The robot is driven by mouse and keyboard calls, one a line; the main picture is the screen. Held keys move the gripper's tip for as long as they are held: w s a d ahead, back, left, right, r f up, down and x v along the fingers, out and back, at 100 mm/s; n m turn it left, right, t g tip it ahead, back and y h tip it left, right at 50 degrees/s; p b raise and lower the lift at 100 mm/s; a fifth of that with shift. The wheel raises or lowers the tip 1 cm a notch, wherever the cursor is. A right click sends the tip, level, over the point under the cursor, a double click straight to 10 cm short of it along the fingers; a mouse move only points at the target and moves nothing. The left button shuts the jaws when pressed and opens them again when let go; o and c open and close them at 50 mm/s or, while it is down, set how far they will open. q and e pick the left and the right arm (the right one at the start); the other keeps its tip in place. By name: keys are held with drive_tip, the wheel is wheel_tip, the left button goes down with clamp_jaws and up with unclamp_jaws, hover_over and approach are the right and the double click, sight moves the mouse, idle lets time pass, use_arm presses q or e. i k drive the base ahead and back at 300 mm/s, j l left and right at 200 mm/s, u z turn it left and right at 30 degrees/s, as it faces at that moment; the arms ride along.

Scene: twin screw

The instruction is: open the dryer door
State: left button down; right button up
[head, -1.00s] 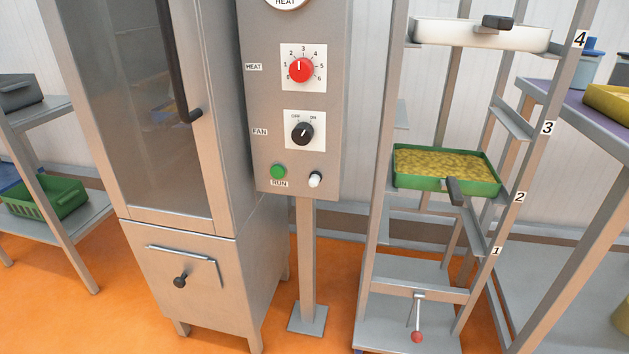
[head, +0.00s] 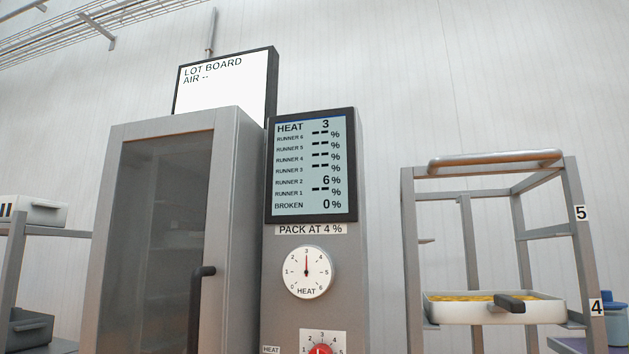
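The dryer (head: 236,180) is a tall grey metal cabinet left of centre. Its door has a dark glass pane (head: 165,235) and appears shut against the frame. The black vertical door handle (head: 198,310) is at the door's right side; only its upper end shows, and the rest is below the view. Neither of my grippers is in view.
A control panel (head: 362,270) right of the dryer has a screen (head: 311,165) and a heat dial (head: 307,272). A rack (head: 409,240) at the right holds a white tray (head: 540,310) of yellow pieces. A lot board (head: 225,85) hangs behind.

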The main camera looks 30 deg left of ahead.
sight(229, 271)
drive_tip(key=u, duration=1.7)
